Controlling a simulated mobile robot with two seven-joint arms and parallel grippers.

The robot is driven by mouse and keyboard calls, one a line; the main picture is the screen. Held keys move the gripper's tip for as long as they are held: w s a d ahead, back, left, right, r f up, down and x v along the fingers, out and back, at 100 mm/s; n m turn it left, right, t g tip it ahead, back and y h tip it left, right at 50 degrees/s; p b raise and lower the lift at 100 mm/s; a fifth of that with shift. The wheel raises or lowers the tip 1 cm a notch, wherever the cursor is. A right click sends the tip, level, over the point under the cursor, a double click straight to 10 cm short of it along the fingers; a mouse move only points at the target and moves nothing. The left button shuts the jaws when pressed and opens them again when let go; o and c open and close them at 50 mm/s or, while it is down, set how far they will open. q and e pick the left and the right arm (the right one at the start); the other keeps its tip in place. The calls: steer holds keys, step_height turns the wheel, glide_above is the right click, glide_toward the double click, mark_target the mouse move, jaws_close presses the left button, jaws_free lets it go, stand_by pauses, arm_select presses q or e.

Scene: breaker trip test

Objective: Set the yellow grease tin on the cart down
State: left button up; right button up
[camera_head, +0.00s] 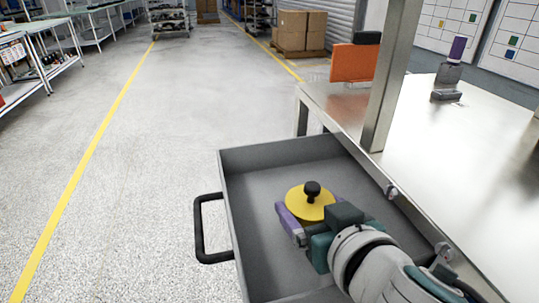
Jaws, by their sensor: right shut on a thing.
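The yellow grease tin (305,206) shows as a round yellow disc with a black knob on top. It is upright, inside the outline of an open grey drawer (270,157). My right gripper (308,218) comes in from the lower right and is shut on the tin, with a purple finger at its left side. The gripper hides the tin's lower right side. I cannot tell whether the tin touches the drawer floor or hangs just above it. My left gripper is not in view.
The drawer has a black handle (198,230) on its left side and bare floor around the tin. A metal bench (460,150) with an upright post (392,75) stands at the right. An orange panel (353,63) and a purple-topped object (457,50) are farther back.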

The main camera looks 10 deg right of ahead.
steer(key=shift+f+b, duration=0.4)
steer(key=shift+f, duration=0.05)
steer(key=o, duration=1.4)
steer(key=shift+r+p, duration=0.35)
steer(key=shift+p, duration=0.05)
steer(key=shift+r+p, duration=0.55)
steer(key=shift+f+p+v, duration=0.15)
steer(key=shift+p+v, duration=0.15)
steer(key=shift+v, duration=2.65)
steer(key=shift+f+p+v, duration=0.15)
steer(key=shift+p+v, duration=0.15)
steer(key=shift+v, duration=2.65)
steer(key=shift+s, duration=0.1)
